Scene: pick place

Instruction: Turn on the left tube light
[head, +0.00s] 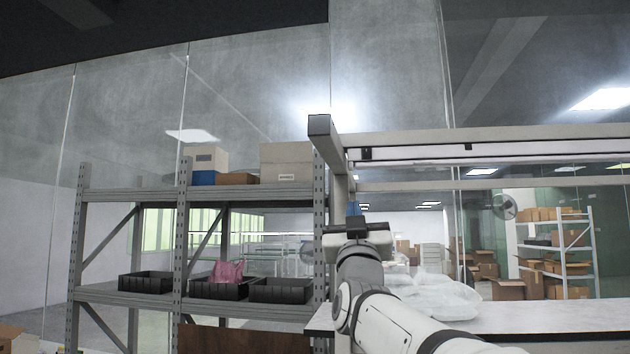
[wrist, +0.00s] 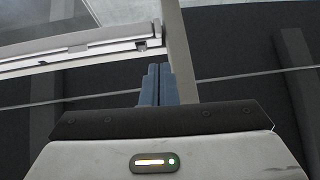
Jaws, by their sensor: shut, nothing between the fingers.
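A long tube light (head: 520,148) hangs under the upper beam of the workbench frame in the head view, and I see no clear glow from it. A small dark part (head: 366,154) sits near its left end. The tube light's housing (wrist: 75,52) also shows in the wrist view, with a small dark piece (wrist: 142,46) at its right end. My gripper (head: 354,208) is below the left end of the light, pointing up. In the wrist view its blue fingers (wrist: 156,84) are together and empty, just below and right of that piece, apparently not touching it.
The frame's post (head: 340,185) stands right by my gripper. A grey shelf rack (head: 180,195) with boxes and black bins is on the left. The bench top (head: 560,315) with clear plastic bags (head: 440,298) is at the lower right.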

